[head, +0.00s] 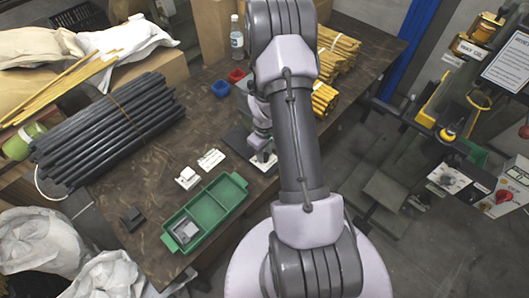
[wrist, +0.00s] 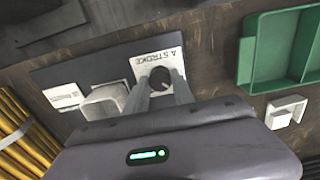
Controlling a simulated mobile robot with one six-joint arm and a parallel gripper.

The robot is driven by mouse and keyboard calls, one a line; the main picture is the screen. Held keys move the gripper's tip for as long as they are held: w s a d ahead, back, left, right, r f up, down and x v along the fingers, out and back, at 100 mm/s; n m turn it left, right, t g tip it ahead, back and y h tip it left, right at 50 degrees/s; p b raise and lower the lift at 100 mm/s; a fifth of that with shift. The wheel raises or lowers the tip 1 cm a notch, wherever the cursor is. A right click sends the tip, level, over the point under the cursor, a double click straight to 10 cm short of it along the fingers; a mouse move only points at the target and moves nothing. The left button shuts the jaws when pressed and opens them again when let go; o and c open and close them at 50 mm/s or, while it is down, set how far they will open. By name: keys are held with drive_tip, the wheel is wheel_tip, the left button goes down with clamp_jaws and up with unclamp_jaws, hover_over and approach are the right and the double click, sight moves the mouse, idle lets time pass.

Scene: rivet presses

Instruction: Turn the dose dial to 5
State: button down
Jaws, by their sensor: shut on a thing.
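A dark round dial (wrist: 160,77) sits on a white card marked "A STROKE" (wrist: 158,58) in the wrist view. My gripper (wrist: 159,90) is shut on this dial, with one finger on each side of it. No label reading "dose" is legible here, and the dial's pointer and scale numbers cannot be read. The card is on a dark plate (wrist: 85,75) that lies on the brown table. In the head view my gripper (head: 262,156) is at this plate (head: 238,140), and my arm hides much of it.
A pale block (wrist: 104,101) and a small label (wrist: 64,96) are beside the card. Yellow rods (head: 325,99) lie behind my arm. Panels with a black knob (head: 447,179) and red knob (head: 503,197) stand far right.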

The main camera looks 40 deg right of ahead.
idle(0.5)
drive_tip(key=c, duration=1.1)
unclamp_jaws()
drive_tip(key=shift+o, duration=0.2)
wheel_tip(320, 180, up, 18)
drive_tip(key=p, duration=0.6)
drive_tip(key=shift+f, duration=0.25)
